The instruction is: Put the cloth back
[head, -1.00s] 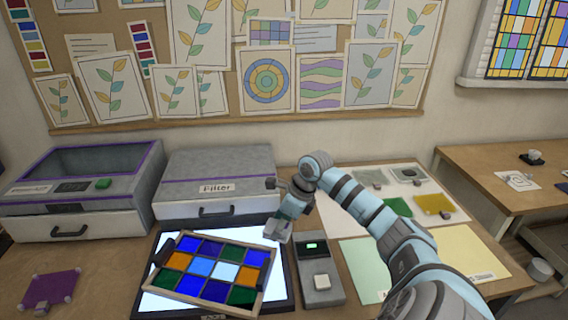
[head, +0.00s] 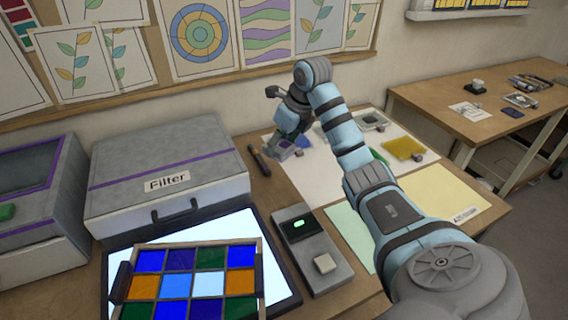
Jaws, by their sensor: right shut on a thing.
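My right gripper (head: 277,148) is over the left part of the white sheet, behind the light table, with its fingers pointing down. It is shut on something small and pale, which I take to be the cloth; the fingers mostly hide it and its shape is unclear. A greyish-purple patch (head: 291,142) with a small grey block shows right beside the fingertips; I cannot tell whether they touch it. My left gripper is out of view.
The white sheet (head: 330,166) carries a yellow piece (head: 401,147) and a dark-framed piece (head: 372,120). A dark rod (head: 259,160) lies left of the gripper. The glass panel (head: 184,245) rests on the lit table. The Filter box (head: 165,165) and grey device (head: 312,250) stand nearby.

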